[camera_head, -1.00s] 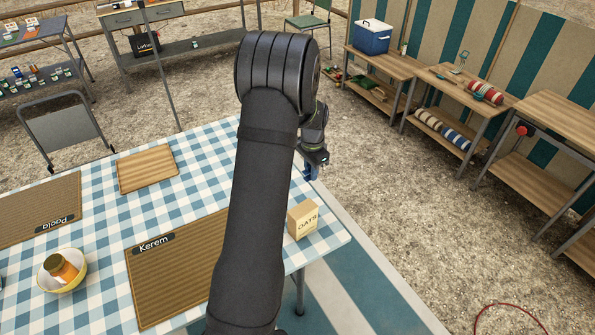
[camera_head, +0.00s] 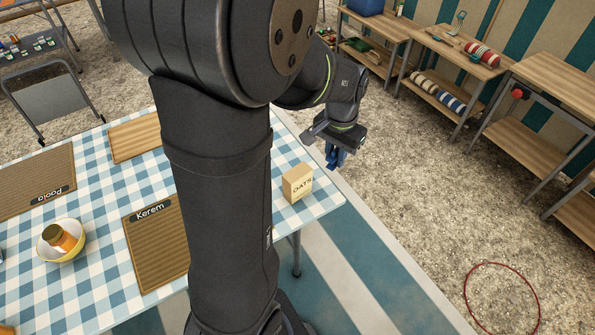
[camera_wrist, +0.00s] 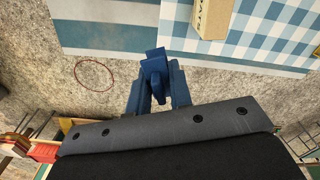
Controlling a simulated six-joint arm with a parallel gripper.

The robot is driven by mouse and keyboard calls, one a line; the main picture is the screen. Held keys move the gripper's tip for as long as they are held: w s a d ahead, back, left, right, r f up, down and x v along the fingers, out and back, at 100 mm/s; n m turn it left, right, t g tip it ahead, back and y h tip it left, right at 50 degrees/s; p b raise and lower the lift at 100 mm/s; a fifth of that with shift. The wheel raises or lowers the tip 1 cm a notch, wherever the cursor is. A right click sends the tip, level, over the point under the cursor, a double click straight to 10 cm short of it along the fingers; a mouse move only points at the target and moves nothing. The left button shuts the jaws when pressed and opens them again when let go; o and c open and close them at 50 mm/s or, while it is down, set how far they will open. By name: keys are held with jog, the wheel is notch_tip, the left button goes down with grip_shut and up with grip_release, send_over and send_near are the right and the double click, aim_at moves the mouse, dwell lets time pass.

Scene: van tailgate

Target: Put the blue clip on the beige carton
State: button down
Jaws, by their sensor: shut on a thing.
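The beige carton (camera_head: 297,184), marked OATS, stands upright on the checked tablecloth near the table's right edge. It also shows at the top of the wrist view (camera_wrist: 212,17). My gripper (camera_head: 335,158) is to the right of the carton in the head view, past the table's edge and above the ground. In the wrist view, the blue clip (camera_wrist: 153,75) sits between my blue fingers, which are shut on it. The clip and the carton are apart. In the head view, the clip is hard to tell from the fingers.
The table (camera_head: 215,158) also holds a wooden board (camera_head: 133,138), a woven mat marked Kerem (camera_head: 155,250) and a yellow bowl with a jar (camera_head: 60,240). The tablecloth around the carton is clear. Wooden benches (camera_head: 455,50) stand at the right; a red hoop (camera_head: 501,300) lies on the ground.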

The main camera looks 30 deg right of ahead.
jog(key=shift+s+a+r, duration=0.15)
jog(key=shift+s+a, duration=0.15)
jog(key=shift+s, duration=0.1)
jog(key=shift+a, duration=0.1)
send_over(299, 171)
notch_tip(299, 171, down, 7)
jog(key=shift+w+r, duration=0.1)
jog(key=shift+f, duration=2.05)
jog(key=shift+f, duration=0.1)
jog(key=c, duration=1.7)
grip_release()
jog(key=shift+f, duration=0.1)
jog(key=shift+c, duration=0.2)
jog(key=o, duration=0.4)
jog(key=shift+o, duration=0.2)
notch_tip(299, 171, up, 12)
jog(key=shift+r, duration=0.25)
